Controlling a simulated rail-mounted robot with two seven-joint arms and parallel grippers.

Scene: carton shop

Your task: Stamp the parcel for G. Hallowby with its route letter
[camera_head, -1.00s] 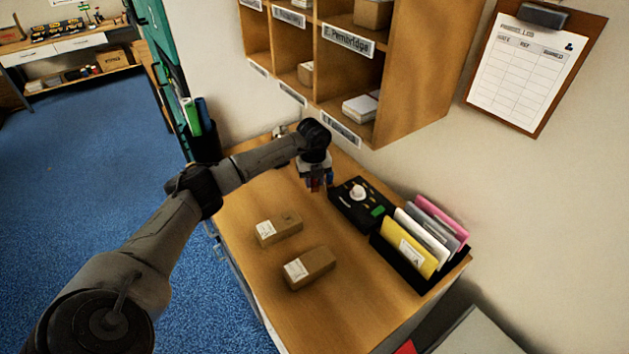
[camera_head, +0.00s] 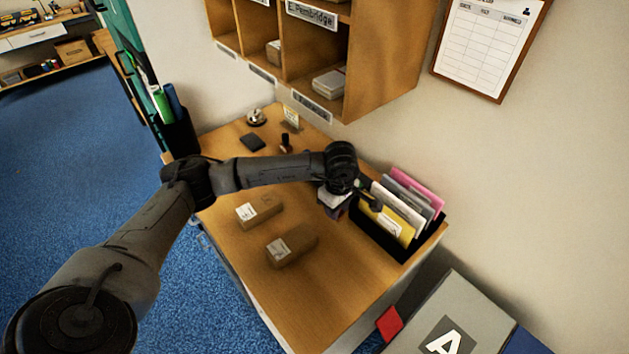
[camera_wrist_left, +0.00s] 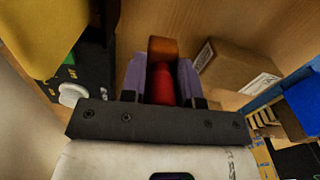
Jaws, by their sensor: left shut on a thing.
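My left gripper (camera_head: 337,208) is over the right part of the desk, beside the folder rack. In the left wrist view, its fingers (camera_wrist_left: 161,82) are shut on a stamp (camera_wrist_left: 162,84) with a red handle and an orange-brown block at its far end. Two brown parcels with white labels lie on the desk: a farther one (camera_head: 262,211) and a nearer one (camera_head: 293,246), both left of the gripper. One parcel (camera_wrist_left: 237,67) shows right of the stamp in the wrist view. The label names are too small to read. My right gripper is out of view.
A folder rack (camera_head: 372,236) stands at the desk's right. A bell (camera_head: 256,117), a dark pad (camera_head: 252,142), a small dark upright object (camera_head: 286,143) and a card (camera_head: 291,115) are at the back. Pigeonholes (camera_head: 385,60) hang above. The desk front (camera_head: 312,300) is clear.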

